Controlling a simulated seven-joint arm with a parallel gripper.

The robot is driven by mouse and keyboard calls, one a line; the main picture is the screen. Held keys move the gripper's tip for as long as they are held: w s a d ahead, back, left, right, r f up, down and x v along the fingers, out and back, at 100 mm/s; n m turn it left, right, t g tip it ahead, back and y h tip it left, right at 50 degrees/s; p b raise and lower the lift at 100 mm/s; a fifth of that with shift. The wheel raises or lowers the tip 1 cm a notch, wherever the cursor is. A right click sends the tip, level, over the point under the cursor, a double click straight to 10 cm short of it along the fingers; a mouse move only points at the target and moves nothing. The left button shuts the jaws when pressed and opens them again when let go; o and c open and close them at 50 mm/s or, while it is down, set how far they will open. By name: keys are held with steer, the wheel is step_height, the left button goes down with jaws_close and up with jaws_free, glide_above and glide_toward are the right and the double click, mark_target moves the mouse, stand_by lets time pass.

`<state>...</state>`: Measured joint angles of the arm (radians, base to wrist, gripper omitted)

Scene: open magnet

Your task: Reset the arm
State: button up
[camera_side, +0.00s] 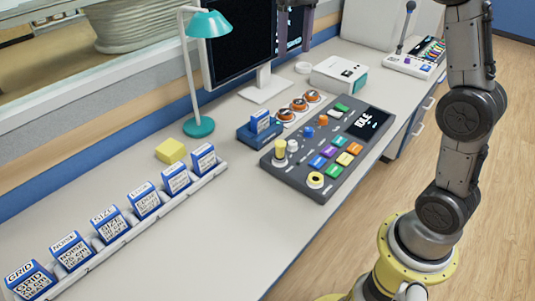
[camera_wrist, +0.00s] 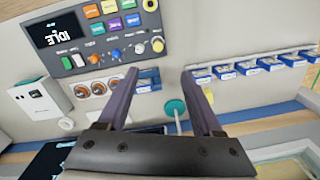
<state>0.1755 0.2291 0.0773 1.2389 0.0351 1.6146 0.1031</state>
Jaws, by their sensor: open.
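My gripper (camera_wrist: 159,72) is open and empty in the wrist view, with its two purple fingers spread wide apart. In the side view my gripper (camera_side: 295,42) shows only as its fingers at the top edge, in front of the dark monitor, and the rest of the hand is out of frame. My dark grey arm links fill the right of the side view. A grey control console (camera_side: 330,150) lies on the desk with coloured buttons and a screen (camera_side: 369,123) reading IDLE. The console also shows at the upper left of the wrist view (camera_wrist: 77,88).
A blue holder (camera_side: 258,131) with a labelled block stands left of the console, beside orange-topped round items (camera_side: 299,104). A teal lamp (camera_side: 208,24), a monitor (camera_side: 265,83), a yellow block (camera_side: 170,150) and a rack of blue-white blocks (camera_side: 130,232) line the desk.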

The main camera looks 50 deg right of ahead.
steer(key=s+a+r+n+t, duration=0.1)
steer(key=s+a+t, duration=0.15)
steer(key=s, duration=0.65)
steer(key=s+a+r+n+t, duration=0.1)
steer(key=s+a, duration=0.2)
steer(key=s, duration=0.6)
steer(key=s+f+t, duration=0.1)
steer(key=s+f, duration=0.2)
steer(key=f, duration=0.2)
steer(key=s+f+n+t, duration=0.1)
steer(key=s+f, duration=0.2)
steer(key=f, duration=0.3)
steer(key=shift+a, duration=0.45)
steer(key=shift+s, duration=0.1)
stand_by(0.5)
